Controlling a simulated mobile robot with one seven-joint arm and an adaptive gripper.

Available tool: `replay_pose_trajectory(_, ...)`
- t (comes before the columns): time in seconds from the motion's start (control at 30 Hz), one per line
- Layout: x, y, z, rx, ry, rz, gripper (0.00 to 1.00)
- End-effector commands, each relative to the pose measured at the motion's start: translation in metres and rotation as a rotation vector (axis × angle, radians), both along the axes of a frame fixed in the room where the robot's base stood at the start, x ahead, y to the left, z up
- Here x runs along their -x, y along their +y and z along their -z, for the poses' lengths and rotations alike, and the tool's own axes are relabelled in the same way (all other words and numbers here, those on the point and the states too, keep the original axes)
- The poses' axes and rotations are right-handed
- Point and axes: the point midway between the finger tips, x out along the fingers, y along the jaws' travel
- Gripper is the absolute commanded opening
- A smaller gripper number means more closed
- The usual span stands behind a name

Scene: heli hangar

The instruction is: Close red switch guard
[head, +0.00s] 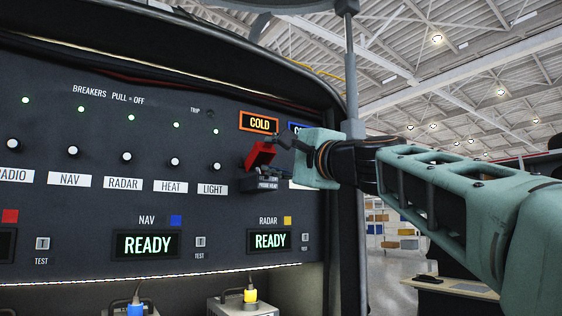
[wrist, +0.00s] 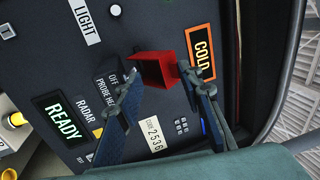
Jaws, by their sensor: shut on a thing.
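The red switch guard (head: 261,154) stands raised and tilted above its dark base, labelled PROBE HEAT (head: 266,184), on the black panel. In the wrist view the guard (wrist: 154,69) shows as a red, open-sided box between my fingertips. My gripper (head: 278,145) reaches in from the right and is shut on the guard, one finger on each side of it. In the wrist view my gripper (wrist: 159,76) shows its two blue-grey fingers spread around the guard. The switch under the guard is hard to make out.
Breaker knobs (head: 175,162) line the panel to the left. READY displays (head: 270,241) sit below. A grey post (head: 353,70) stands at the panel's right edge.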

Motion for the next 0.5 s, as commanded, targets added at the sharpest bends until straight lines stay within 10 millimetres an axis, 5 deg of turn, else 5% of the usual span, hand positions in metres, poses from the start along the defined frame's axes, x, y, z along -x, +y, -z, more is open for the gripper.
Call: replay_pose_trajectory(0.5,0.056,-0.038,0.012,-0.003,-0.007,0.001,0.28)
